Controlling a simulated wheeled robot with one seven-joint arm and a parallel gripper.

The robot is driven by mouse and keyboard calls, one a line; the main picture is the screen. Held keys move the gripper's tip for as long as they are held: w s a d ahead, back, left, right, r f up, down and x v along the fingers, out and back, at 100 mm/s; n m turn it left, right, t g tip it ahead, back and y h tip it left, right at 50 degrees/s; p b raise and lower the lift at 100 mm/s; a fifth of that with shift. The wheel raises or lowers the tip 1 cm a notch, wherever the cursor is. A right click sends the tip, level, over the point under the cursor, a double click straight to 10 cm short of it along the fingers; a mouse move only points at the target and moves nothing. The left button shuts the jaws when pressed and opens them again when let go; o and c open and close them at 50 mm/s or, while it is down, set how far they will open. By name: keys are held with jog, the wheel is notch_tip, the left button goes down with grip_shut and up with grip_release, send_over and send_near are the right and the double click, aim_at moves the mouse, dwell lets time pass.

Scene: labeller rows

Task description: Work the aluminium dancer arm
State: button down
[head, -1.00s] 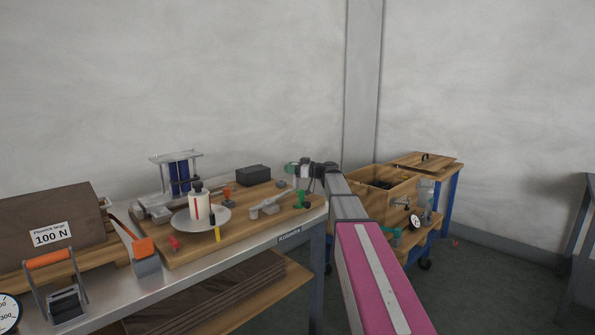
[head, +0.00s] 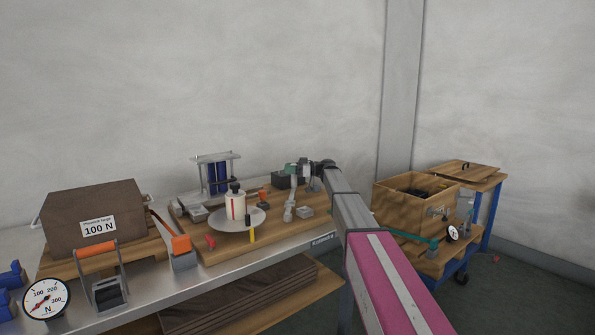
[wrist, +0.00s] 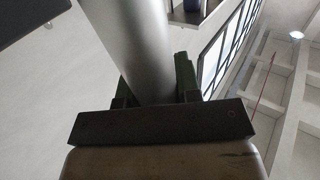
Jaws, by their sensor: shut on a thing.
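The aluminium dancer arm (head: 291,197) stands roughly upright on the wooden board, its lower end near a small grey block (head: 305,211). My gripper (head: 292,170) is at its upper part, with green fingers around it. In the wrist view the arm shows as a thick, smooth silver cylinder (wrist: 135,45) between the green fingers of my gripper (wrist: 152,88). My gripper is shut on it. The exact contact is partly hidden by the dark gripper body.
A white bottle-shaped roll (head: 235,208) stands on a round plate (head: 222,224) to the left. A blue-roller frame (head: 216,175) and a dark box (head: 286,180) stand behind. A wooden crate (head: 400,204) on a cart is to the right.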

jog(key=shift+s+a, duration=0.3)
jog(key=shift+a, duration=0.55)
jog(key=shift+s+f, duration=0.1)
jog(key=c, duration=0.8)
grip_release()
jog(key=shift+d, duration=0.1)
jog(key=d, duration=1)
jog(key=shift+d, duration=0.3)
